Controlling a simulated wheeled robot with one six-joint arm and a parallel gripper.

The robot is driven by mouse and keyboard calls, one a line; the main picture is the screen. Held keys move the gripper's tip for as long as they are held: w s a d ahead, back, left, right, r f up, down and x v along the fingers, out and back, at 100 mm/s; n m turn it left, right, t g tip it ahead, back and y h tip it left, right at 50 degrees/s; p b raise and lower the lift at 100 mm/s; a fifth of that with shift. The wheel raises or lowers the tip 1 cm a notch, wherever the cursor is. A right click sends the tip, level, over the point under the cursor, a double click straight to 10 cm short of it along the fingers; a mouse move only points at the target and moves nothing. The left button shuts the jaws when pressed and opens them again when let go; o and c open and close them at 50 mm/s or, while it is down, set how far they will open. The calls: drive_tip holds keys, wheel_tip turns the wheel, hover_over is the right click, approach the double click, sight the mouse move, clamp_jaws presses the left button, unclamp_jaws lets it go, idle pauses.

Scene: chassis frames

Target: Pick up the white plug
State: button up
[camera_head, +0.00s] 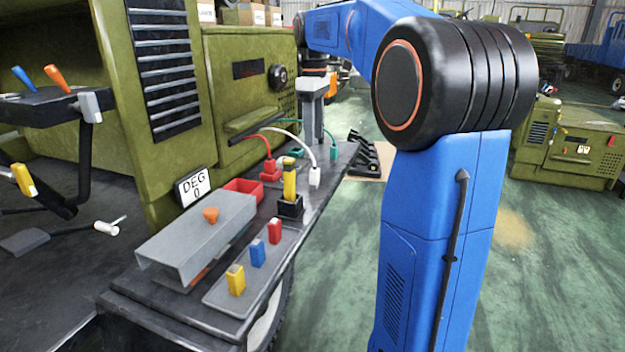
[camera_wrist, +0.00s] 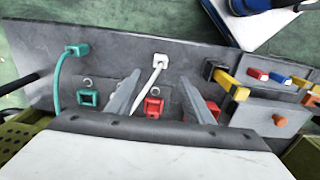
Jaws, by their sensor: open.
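The white plug (camera_head: 315,177) stands upright on the dark ledge, with a white cable arching from it toward the panel. In the wrist view the white plug (camera_wrist: 160,60) lies just beyond my fingertips, roughly centred between them, and its cable runs down between the fingers. My gripper (camera_wrist: 160,76) is open and empty, with one grey finger on each side of the cable. In the head view my gripper (camera_head: 313,136) points down over the ledge, behind the white plug. Whether a finger touches the cable cannot be told.
A red plug (camera_head: 271,168) and a green plug (camera_head: 332,151) with cables are nearby. A yellow-handled black block (camera_head: 290,190) stands in front. A tray with red, blue and yellow blocks (camera_head: 258,254) and a grey cover (camera_head: 195,240) are nearer. The green floor lies right of the ledge.

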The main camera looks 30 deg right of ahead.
sight(315, 169)
wheel_tip(315, 169, down, 14)
drive_tip(key=shift+s+f, duration=0.1)
drive_tip(key=c, duration=1.1)
